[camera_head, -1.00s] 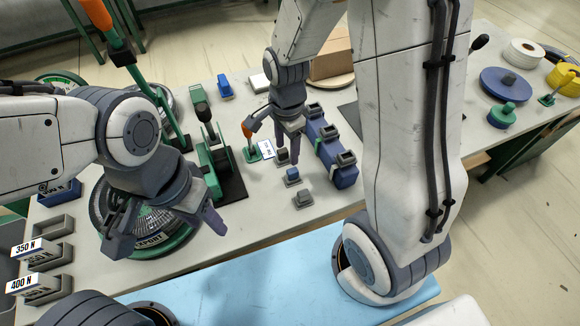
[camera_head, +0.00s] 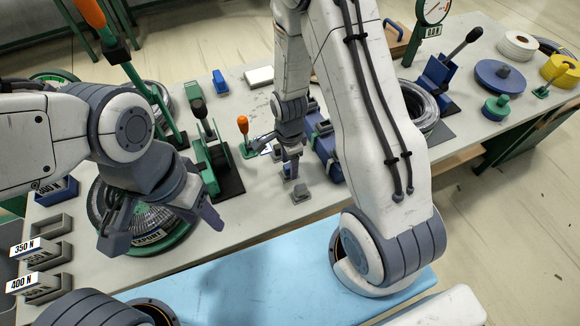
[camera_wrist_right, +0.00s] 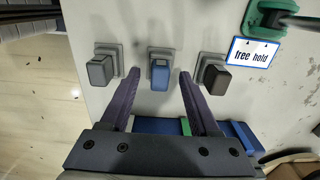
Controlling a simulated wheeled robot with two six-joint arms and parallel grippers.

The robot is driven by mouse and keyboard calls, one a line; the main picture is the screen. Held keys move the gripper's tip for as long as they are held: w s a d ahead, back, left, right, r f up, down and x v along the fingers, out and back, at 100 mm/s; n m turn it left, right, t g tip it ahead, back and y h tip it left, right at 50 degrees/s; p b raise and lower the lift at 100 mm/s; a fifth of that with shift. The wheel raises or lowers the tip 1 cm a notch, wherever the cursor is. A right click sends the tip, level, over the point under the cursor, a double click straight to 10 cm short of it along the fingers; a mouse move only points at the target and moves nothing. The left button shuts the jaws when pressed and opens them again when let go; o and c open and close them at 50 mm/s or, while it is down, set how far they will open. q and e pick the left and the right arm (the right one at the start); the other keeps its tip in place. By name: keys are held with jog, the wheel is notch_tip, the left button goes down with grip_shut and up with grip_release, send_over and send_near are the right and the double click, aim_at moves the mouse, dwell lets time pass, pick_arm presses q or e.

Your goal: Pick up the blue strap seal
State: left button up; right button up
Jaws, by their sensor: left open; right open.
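The blue strap seal (camera_wrist_right: 160,75) is a small blue block on a grey base on the table, the middle one of a row of three in the right wrist view. A grey seal (camera_wrist_right: 101,71) is to its left and a dark seal (camera_wrist_right: 215,78) to its right. My right gripper (camera_wrist_right: 160,72) is open, and its fingertips appear on either side of the blue seal. Their height above it is hard to tell. In the head view my right gripper (camera_head: 290,172) hides the blue seal. My left gripper (camera_head: 162,230) is open and empty, over the hose coil.
A long blue box (camera_head: 327,160) with clamps lies right of my right gripper. A "free / held" sign (camera_wrist_right: 254,52) is near the row. A green clamp tool (camera_head: 212,160) and a hose coil (camera_head: 150,222) are to the left. The grey seal (camera_head: 301,194) stands in front.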

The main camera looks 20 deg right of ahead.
jog(key=shift+f, duration=0.2)
grip_shut()
jog(key=shift+r, duration=0.1)
